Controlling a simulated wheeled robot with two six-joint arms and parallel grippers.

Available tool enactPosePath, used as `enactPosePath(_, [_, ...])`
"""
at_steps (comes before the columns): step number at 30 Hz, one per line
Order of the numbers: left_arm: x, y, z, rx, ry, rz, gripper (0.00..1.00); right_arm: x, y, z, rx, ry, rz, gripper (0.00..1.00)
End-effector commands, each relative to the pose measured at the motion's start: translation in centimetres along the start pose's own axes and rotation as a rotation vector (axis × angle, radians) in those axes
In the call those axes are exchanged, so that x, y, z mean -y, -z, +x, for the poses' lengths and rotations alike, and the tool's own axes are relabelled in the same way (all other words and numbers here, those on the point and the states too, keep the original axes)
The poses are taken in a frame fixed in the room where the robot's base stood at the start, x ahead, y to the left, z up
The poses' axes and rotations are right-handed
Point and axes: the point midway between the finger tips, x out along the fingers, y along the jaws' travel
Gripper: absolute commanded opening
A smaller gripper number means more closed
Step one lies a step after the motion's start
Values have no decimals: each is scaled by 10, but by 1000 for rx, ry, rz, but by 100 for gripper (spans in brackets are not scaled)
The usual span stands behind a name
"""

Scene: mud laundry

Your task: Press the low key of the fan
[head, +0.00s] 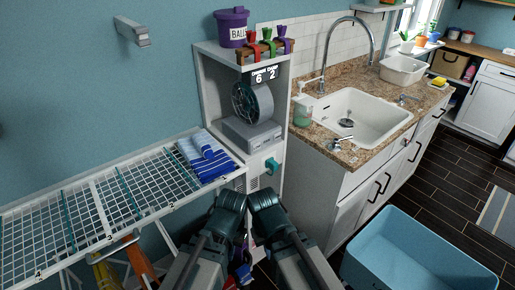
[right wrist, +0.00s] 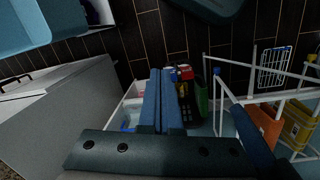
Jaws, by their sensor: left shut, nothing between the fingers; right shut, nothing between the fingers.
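The fan (head: 252,102) has a dark round grille and stands in the open niche of a tall white cabinet. Below it is a grey base box (head: 250,134); its key markings are too small to read. My left gripper (head: 231,203) is shut and empty, in front of and below the fan, apart from it. My right gripper (head: 264,202) is close beside it, also shut and empty. In the right wrist view its two blue fingers (right wrist: 161,100) lie together over the floor area. The fan does not show in that view.
A white drying rack (head: 100,207) with striped towels (head: 207,158) spreads left of the cabinet (head: 264,179). A teal knob (head: 272,166) sticks out below the niche. A sink counter (head: 330,146) stands to the right. A blue tub (head: 412,262) is at the lower right.

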Motion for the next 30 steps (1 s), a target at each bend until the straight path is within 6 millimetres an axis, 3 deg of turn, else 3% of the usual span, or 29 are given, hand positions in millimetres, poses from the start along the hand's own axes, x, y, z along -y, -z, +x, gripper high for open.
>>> enactPosePath(4, [0, 0, 3, 0, 0, 0, 0, -5, 8, 3, -26, -20, -21, 0])
enactPosePath(7, [-1, 1, 10, 0, 0, 0, 0, -20, 27, 9, -96, -80, -80, 0])
enactPosePath(14, [-3, 2, 35, 0, 0, 0, 0, -84, 106, 6, -347, -402, -388, 0])
enactPosePath(18, [-5, 3, 51, 0, 0, 0, 0, -119, 156, -16, -460, -683, -647, 0])
enactPosePath(21, [-6, 4, 60, 0, 0, 0, 0, -135, 184, -36, -501, -885, -832, 0])
enactPosePath(25, [-7, 4, 70, 0, 0, 0, 0, -143, 211, -60, -515, -1113, -1039, 0])
enactPosePath(30, [-7, 4, 77, 0, 0, 0, 0, -143, 230, -81, -502, -1310, -1219, 0])
